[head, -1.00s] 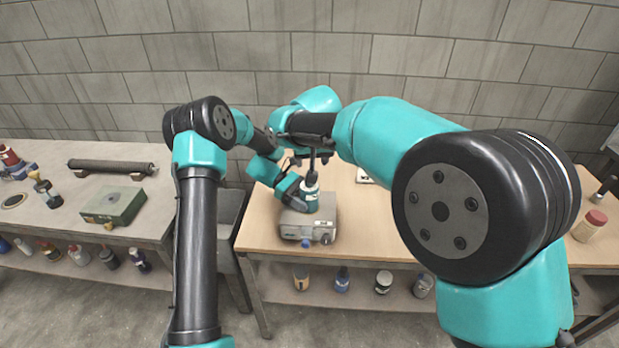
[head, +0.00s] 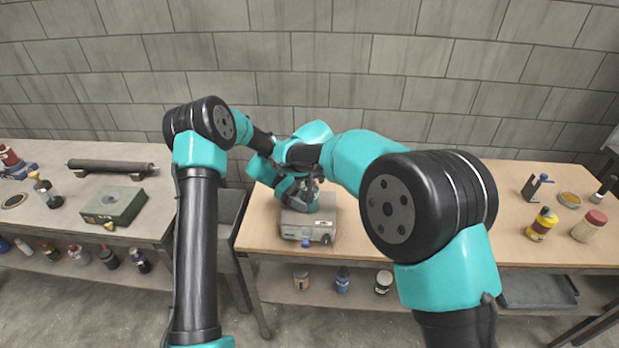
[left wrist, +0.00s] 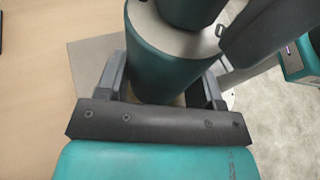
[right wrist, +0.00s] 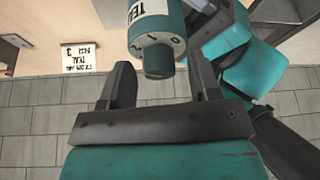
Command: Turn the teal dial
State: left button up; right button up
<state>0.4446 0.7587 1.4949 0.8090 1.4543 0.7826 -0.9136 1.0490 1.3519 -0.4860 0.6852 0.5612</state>
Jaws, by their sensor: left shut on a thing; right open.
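A teal cylinder (right wrist: 155,22) with a white label, partly readable as "TE…", shows in the right wrist view. It has a white ring marked with numbers and a dark teal dial (right wrist: 157,62) at its end. My left gripper (left wrist: 162,80) is shut around the cylinder's teal body (left wrist: 165,62). My right gripper (right wrist: 162,72) is open, with a finger on either side of the dial's end. I cannot tell whether they touch it. In the head view both grippers are close together above a grey box (head: 308,230), and the cylinder is mostly hidden.
A white printed card (right wrist: 78,57) shows in the right wrist view. A green box (head: 113,207) and a dark roll (head: 110,166) lie on the left table. A yellow bottle (head: 542,224) and a red-capped jar (head: 589,226) stand at the right.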

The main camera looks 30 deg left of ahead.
jog(key=shift+c, duration=0.4)
jog(key=c, duration=0.9)
jog(key=shift+o, duration=0.2)
jog(key=shift+n, duration=0.4)
jog(key=n+g, duration=0.1)
jog(key=n, duration=0.2)
jog(key=n+g+y, duration=0.1)
jog(key=n, duration=0.2)
jog(key=n+g, duration=0.1)
jog(key=n, duration=0.1)
jog(key=n+g, duration=0.1)
jog(key=n, duration=0.1)
jog(key=shift+w+n+y, duration=0.1)
jog(key=shift+n+y, duration=0.2)
jog(key=shift+y, duration=0.1)
jog(key=shift+n+g, duration=0.5)
jog(key=shift+n, duration=0.9)
